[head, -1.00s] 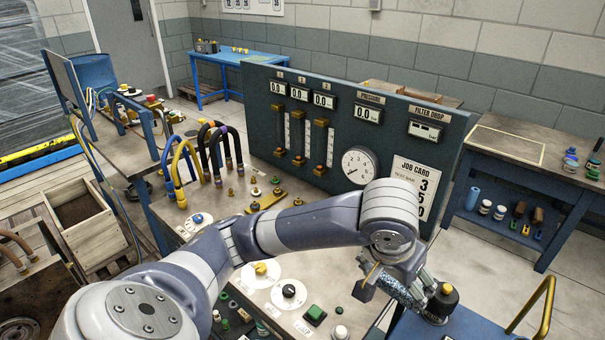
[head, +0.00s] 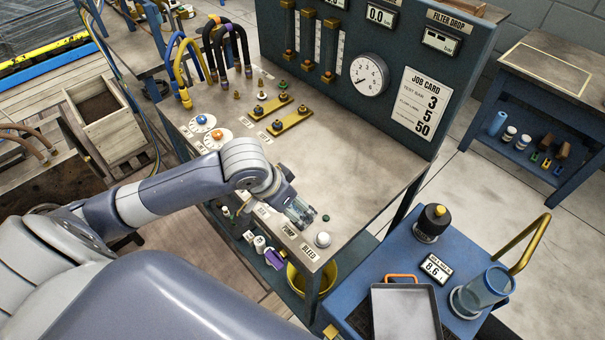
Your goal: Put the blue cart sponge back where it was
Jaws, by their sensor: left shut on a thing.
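My left gripper (head: 302,213) is low at the front edge of the test bench (head: 345,160), above the PUMP label. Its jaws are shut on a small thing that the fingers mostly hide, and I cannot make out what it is. No blue sponge shows clearly in the head view. The blue cart (head: 385,255) stands at the lower right, apart from the gripper. It carries a grey tray (head: 437,318), a black-capped pot (head: 432,222) and a clear cylinder (head: 484,288). My right gripper is not in view.
A white button (head: 322,239) sits close right of the gripper. The tall gauge panel (head: 420,60) stands behind the bench, with hoses (head: 225,50) at its left. A yellow bucket (head: 298,280) is under the bench. The bench top's right half is clear.

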